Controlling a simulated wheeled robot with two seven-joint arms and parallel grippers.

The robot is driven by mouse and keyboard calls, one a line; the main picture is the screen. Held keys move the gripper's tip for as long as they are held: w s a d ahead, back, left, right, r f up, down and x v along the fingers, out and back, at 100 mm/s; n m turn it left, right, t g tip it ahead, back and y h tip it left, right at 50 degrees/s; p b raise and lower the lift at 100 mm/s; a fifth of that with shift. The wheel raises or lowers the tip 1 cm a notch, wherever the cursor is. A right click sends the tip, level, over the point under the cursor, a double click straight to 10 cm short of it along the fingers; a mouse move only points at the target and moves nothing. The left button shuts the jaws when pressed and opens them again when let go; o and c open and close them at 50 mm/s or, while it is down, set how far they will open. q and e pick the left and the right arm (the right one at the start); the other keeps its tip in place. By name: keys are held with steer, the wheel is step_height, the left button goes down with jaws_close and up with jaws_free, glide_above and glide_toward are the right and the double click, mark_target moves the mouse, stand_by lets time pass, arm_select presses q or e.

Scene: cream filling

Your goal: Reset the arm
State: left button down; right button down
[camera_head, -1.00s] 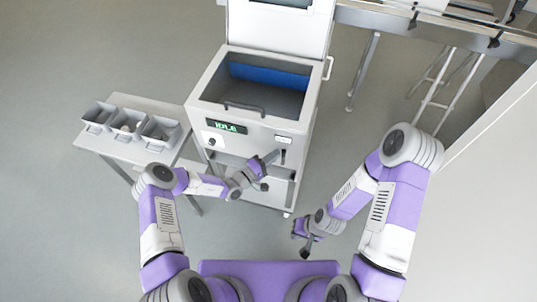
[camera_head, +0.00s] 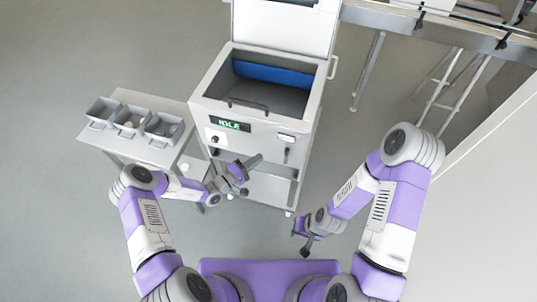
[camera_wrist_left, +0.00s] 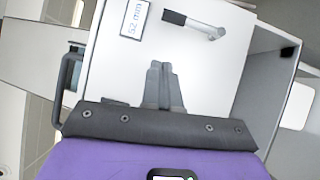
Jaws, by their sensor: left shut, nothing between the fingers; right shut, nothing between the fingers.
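My left gripper (camera_head: 247,168) is in front of the white machine's (camera_head: 258,132) lower front, below its panel. In the left wrist view its two fingers (camera_wrist_left: 159,82) are together and hold nothing. They lie against the view of a pale panel, with a dark-gripped lever (camera_wrist_left: 195,23) and a "52 mm" label (camera_wrist_left: 135,18) beyond the tips. I cannot tell the exact gap to the panel. My right gripper (camera_head: 306,241) hangs low to the right of the machine, shut and empty, apart from everything.
The machine's lid is up, showing an open grey bin with a blue band (camera_head: 272,74). Its display (camera_head: 230,124) reads IDLE. A side table (camera_head: 122,150) at left carries three grey containers (camera_head: 130,120). A metal-framed conveyor (camera_head: 440,25) is at top right. Floor between my arms is clear.

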arm_select(q)
steer(key=v, duration=0.5)
steer(key=s+d+f+m+g+y+b, duration=0.1)
steer(key=s+d+f+m+g+b, duration=0.15)
steer(key=s+f+g, duration=0.4)
steer(key=s+d+f+m+g+y+b, duration=0.15)
steer(key=s+d+f+g+b, duration=0.25)
steer(key=s+g, duration=0.55)
steer(key=s+a+f+m+t+y+b, duration=0.2)
steer(key=s+a+f+t+y+b, duration=0.2)
steer(key=s+a+f+y+b, duration=0.1)
steer(key=shift+s+a+f+t+y+b, duration=0.35)
steer(key=shift+s+a+f+y, duration=0.3)
steer(key=shift+a+f+y, duration=0.45)
